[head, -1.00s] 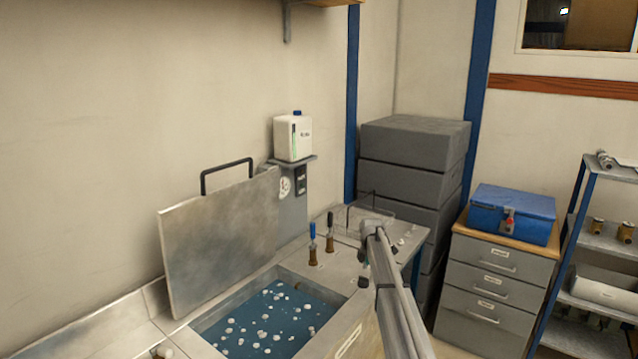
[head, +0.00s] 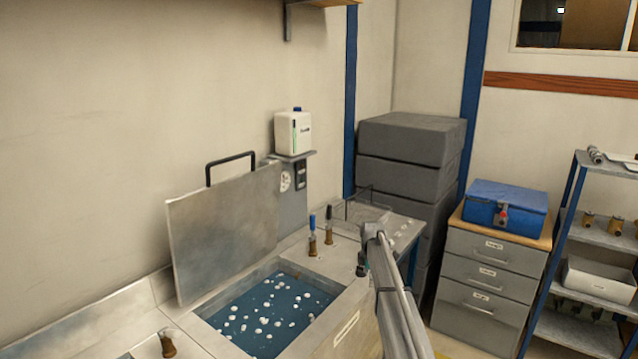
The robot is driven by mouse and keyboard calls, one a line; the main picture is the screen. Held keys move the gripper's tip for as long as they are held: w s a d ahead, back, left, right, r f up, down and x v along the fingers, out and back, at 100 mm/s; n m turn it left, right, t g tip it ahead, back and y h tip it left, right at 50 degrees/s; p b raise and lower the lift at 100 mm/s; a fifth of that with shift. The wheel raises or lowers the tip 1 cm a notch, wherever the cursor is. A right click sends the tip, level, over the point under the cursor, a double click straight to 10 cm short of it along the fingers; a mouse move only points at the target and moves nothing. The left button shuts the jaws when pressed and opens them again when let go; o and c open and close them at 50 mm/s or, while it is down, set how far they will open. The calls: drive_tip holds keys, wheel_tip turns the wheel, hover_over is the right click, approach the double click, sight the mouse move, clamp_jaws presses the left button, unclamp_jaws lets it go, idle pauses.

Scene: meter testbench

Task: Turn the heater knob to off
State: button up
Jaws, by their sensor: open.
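A white round dial (head: 285,181), which looks like the heater knob, is on a grey wall panel (head: 293,206) behind the bath. Its setting is too small to read, and the raised lid stands close to its left. A black switch (head: 300,175) is beside it. My gripper (head: 361,268) is at the end of my arm, over the bench right of the bath. It is small and dark here, open, and apart from the dial, lower and to its right. Nothing shows in it.
The water bath (head: 270,312) holds floating white balls. Its metal lid (head: 222,232) stands upright behind it. Two brass-based handles (head: 328,232) stand between bath and arm. A white canister (head: 293,134) sits on the shelf above the dial. Drawers (head: 487,278) stand right.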

drive_tip(key=s+f+m+b, duration=0.3)
drive_tip(key=s+m, duration=0.3)
drive_tip(key=s, duration=0.8)
drive_tip(key=s+f+m+b, duration=0.2)
drive_tip(key=s+m, duration=0.4)
drive_tip(key=s, duration=0.8)
drive_tip(key=s+f+m+b, duration=0.3)
drive_tip(key=s+m, duration=0.3)
drive_tip(key=s, duration=0.9)
drive_tip(key=shift+a+f+m+b, duration=0.2)
drive_tip(key=shift+f+m+b, duration=0.1)
drive_tip(key=shift+m, duration=0.1)
